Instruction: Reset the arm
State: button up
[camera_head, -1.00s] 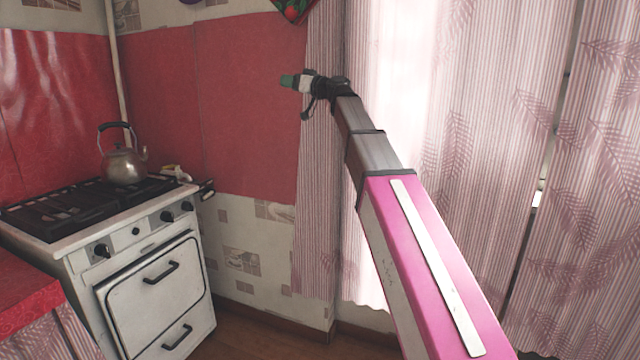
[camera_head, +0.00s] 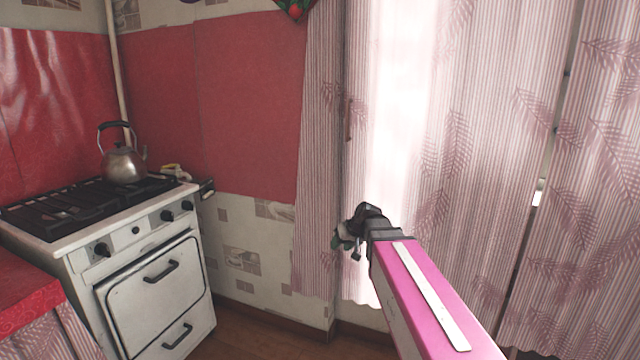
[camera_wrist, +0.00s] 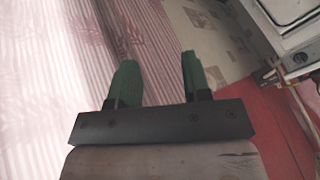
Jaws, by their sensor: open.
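My arm reaches into the head view from the bottom right, with a pink link and a white strip along it. My gripper (camera_head: 340,242) is at its far end, small and dark with a bit of green, in front of the striped curtain. In the wrist view my gripper (camera_wrist: 158,80) shows two green fingers, wide apart with nothing between them. It is open and empty. The finger details are hard to make out in the head view.
A white stove (camera_head: 160,285) stands at the left with a metal kettle (camera_head: 124,164) on top. A red-covered counter (camera_head: 28,295) is at the lower left. Striped curtains (camera_head: 480,150) hang at the right. Open floor (camera_head: 250,335) shows between stove and curtains.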

jog(key=s+d+f+m+g+h, duration=0.1)
jog(key=s+d+f+g+h, duration=0.1)
jog(key=s+d+f, duration=0.3)
jog(key=s+d+f+m+g+h, duration=0.2)
jog(key=s+d+f, duration=0.4)
jog(key=s+f, duration=0.4)
jog(key=shift+s+d+f+h, duration=0.35)
jog(key=shift+s+h, duration=0.35)
jog(key=shift+s, duration=0.3)
jog(key=shift+a, duration=0.1)
dwell(0.4)
